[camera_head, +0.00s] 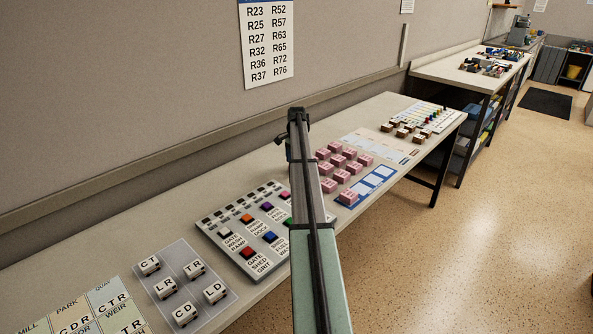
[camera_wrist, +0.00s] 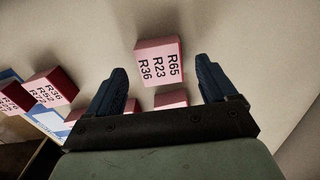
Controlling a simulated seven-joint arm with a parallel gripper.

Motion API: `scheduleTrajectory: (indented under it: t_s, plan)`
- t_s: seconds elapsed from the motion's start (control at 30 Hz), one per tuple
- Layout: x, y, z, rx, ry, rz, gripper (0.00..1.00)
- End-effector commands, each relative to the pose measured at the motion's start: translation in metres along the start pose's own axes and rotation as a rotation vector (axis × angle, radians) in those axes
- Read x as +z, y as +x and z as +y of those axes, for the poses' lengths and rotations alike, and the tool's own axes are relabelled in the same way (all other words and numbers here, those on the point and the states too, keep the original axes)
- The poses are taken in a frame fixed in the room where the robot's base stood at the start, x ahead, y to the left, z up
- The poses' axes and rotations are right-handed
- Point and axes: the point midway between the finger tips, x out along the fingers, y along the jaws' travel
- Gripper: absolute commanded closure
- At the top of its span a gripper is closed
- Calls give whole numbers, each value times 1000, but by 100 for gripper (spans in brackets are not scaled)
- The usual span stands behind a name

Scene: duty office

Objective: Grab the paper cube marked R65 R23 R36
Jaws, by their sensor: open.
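In the wrist view, the pink paper cube marked R65 R23 R36 (camera_wrist: 158,62) lies on the pale table top, label facing up. My gripper (camera_wrist: 160,70) is open, with its two dark fingers apart on either side of the cube's position in the picture. The fingers hold nothing, and the cube appears beyond the fingertips. In the head view, a group of pink cubes (camera_head: 336,160) sits right of my arm; their marks are too small to read, so I cannot tell which is this one. My gripper's dark end (camera_head: 298,116) shows there, but its fingers are not clear.
Another pink cube marked R36 R52 R72 (camera_wrist: 50,88) lies left in the wrist view. More cubes (camera_wrist: 171,99) are partly hidden behind my gripper. A blue-and-white card (camera_head: 376,180) lies beside the group. A button panel (camera_head: 222,242) stands left; small brown blocks (camera_head: 402,131) sit farther back.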

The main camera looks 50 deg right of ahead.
Motion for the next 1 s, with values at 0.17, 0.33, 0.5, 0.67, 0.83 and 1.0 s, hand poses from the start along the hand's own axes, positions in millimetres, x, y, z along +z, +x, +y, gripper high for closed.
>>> scheduleTrajectory:
  t_s: [0.17,0.33,0.5,0.67,0.83,1.0]
  plan:
    - [1,18,0,0,-1,1,15]
    - [0,18,0,-1,-1,1,15]
    - [0,18,0,-1,-1,1,26]
    - [0,18,0,-1,-1,1,42]
    - [0,18,0,-1,-1,1,58]
    - [0,18,0,-1,-1,1,74]
